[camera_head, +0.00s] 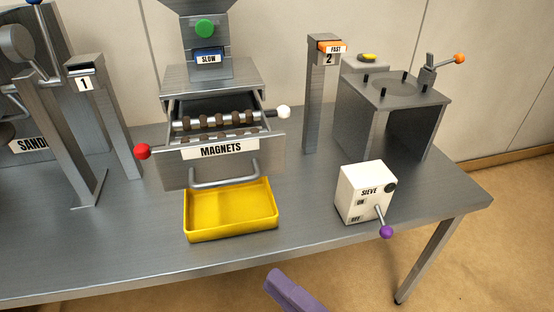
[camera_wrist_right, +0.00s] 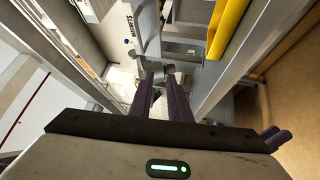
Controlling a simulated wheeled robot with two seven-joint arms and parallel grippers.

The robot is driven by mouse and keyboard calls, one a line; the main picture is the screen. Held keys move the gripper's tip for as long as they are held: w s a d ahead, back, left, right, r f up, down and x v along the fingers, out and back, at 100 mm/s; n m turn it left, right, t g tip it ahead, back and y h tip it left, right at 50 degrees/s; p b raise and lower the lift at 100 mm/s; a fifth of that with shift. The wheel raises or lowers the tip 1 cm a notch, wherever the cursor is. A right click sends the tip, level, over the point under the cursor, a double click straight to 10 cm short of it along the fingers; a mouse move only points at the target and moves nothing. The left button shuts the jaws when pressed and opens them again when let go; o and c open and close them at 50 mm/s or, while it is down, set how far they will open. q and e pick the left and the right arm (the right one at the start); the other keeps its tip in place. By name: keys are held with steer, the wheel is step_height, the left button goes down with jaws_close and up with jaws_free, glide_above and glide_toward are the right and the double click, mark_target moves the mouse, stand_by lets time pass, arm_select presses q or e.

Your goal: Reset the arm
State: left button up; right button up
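My right gripper (camera_head: 290,288) shows in the head view as a purple finger at the bottom edge, in front of the table and below the yellow tray. In the right wrist view its two dark purple fingers (camera_wrist_right: 160,80) point away from the camera, with a narrow gap and nothing held between them. My left gripper is in neither view. Which arm the task means cannot be told from the frames.
The metal table (camera_head: 330,225) carries a yellow tray (camera_head: 212,236), a drawer labelled MAGNETS (camera_head: 222,150), a white SIEVE switch box (camera_head: 362,192) with a purple-knobbed lever (camera_head: 386,231), and a metal housing (camera_head: 390,105). Post 2 (camera_head: 320,100) stands behind. Floor is free in front.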

steer(key=w+d+f+m+h, duration=0.3)
steer(key=d+f+m+h, duration=0.15)
steer(key=f+m, duration=0.4)
steer(key=s+d+f+m+g+h, duration=0.2)
steer(key=s+d+f+m+h, duration=0.1)
steer(key=f+m, duration=0.5)
steer(key=s+d+f+m+g+h, duration=0.2)
steer(key=s+d+f+m+h, duration=0.2)
steer(key=d+f+m, duration=0.3)
step_height(320, 180, down, 4)
steer(key=shift+s+f+m+g+h, duration=0.1)
steer(key=shift+s+m+g+h, duration=0.15)
steer(key=shift+m+h, duration=0.55)
